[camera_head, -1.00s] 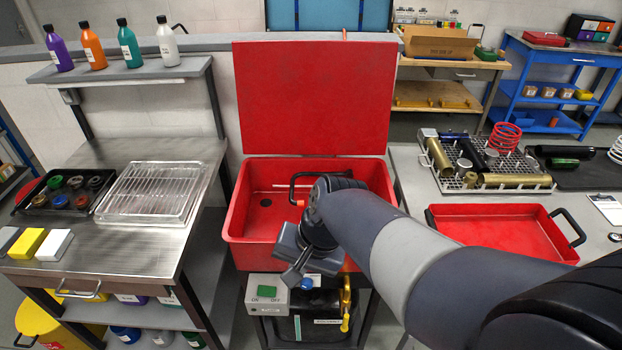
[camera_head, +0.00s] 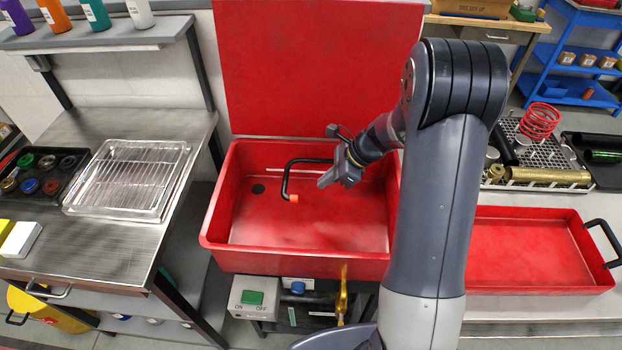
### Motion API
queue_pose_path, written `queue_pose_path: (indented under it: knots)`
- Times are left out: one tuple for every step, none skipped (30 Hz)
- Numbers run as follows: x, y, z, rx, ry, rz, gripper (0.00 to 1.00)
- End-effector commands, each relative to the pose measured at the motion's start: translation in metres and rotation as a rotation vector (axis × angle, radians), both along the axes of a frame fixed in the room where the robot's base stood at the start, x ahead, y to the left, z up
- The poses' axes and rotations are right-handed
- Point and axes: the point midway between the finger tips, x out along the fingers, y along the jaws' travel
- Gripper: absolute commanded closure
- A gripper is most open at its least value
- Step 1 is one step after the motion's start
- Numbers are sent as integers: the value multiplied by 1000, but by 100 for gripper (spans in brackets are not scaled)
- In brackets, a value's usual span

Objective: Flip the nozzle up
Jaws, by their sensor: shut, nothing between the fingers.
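The nozzle (camera_head: 288,183) is a black bent tube with an orange tip, inside the red wash basin (camera_head: 225,212). Its upper part runs level to the right and its bent end points down, with the orange tip lowest. My gripper (camera_head: 324,182) is shut and empty, just right of the orange tip and below the level part of the tube. A small gap seems to show between the fingertips and the tube. The tube's right end is partly hidden behind my wrist.
The basin's red lid (camera_head: 290,70) stands open behind. A control box with a green button (camera_head: 252,297) and a yellow lever (camera_head: 342,295) sit below the basin front. A wire rack (camera_head: 135,178) is at left, a red tray (camera_head: 525,250) at right.

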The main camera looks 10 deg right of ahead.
Motion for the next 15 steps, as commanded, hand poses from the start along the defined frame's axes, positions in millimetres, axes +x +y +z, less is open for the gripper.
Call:
queue_pose_path:
  knots:
    - [0, 3, -3, 0, 2, 1, 100]
    - [1, 5, -6, 0, 2, 2, 100]
    - [1, 9, -10, 1, 3, 2, 100]
    - [1, 12, -14, 1, 5, 2, 100]
    - [1, 14, -18, 0, 4, 3, 100]
    - [2, 20, -24, 0, 5, 5, 100]
    - [3, 23, -29, 1, 5, 4, 100]
    - [3, 27, -35, 0, 5, 5, 100]
    - [4, 32, -42, -1, 5, 5, 100]
    - [5, 36, -47, 0, 4, 6, 100]
    - [6, 40, -52, 0, 5, 5, 100]
    - [7, 45, -58, -1, 4, 5, 100]
    - [7, 48, -63, -1, 4, 7, 100]
    - [8, 52, -68, 0, 4, 5, 100]
    - [9, 56, -74, -1, 3, 5, 100]
